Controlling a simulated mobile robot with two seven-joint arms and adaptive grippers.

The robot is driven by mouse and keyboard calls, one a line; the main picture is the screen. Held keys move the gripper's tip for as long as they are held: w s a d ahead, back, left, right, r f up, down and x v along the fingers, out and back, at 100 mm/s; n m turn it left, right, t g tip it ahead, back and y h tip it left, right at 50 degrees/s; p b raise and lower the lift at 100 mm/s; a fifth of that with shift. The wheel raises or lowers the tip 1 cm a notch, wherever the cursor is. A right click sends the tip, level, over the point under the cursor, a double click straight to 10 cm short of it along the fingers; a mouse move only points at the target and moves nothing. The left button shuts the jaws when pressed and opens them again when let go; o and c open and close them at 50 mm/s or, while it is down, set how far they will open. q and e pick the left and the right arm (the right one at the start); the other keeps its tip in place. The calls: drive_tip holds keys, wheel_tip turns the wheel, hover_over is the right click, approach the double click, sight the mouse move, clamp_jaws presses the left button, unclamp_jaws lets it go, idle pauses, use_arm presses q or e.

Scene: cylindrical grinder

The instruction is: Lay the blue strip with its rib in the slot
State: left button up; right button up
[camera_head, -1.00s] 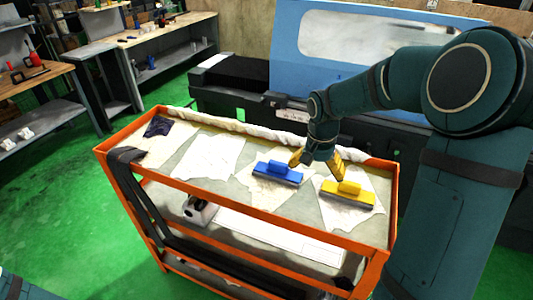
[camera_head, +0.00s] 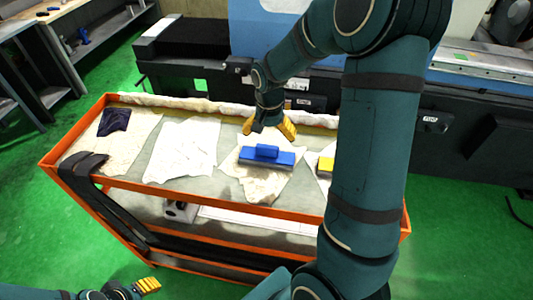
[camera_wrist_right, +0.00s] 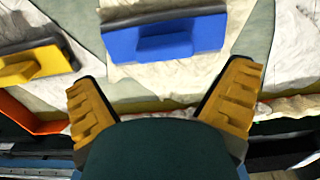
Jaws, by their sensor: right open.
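The blue strip (camera_head: 267,156), with a raised block on top and a dark lower edge, lies on a pale cloth on the orange cart. My right gripper (camera_head: 268,127) is just behind and above it, pointing down, open and empty. In the right wrist view the blue strip (camera_wrist_right: 165,40) lies ahead of the spread yellow fingers (camera_wrist_right: 162,80), apart from them. The strip's underside and rib are hidden. I cannot make out the slot. My left gripper (camera_head: 147,285) is low at the bottom left, away from the cart; its opening is unclear.
A similar yellow strip (camera_head: 325,166) lies to the right, partly hidden by my right arm; it also shows in the right wrist view (camera_wrist_right: 35,64). The cart has a raised orange rim (camera_head: 100,100) and a dark cloth (camera_head: 114,121). The grinder stands behind.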

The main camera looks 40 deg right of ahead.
sight(267, 148)
wheel_tip(267, 148, down, 2)
drive_tip(key=f, duration=0.2)
drive_tip(key=a+f, duration=0.1)
drive_tip(key=f, duration=0.1)
drive_tip(key=shift+f, duration=0.75)
drive_tip(key=c, duration=1.1)
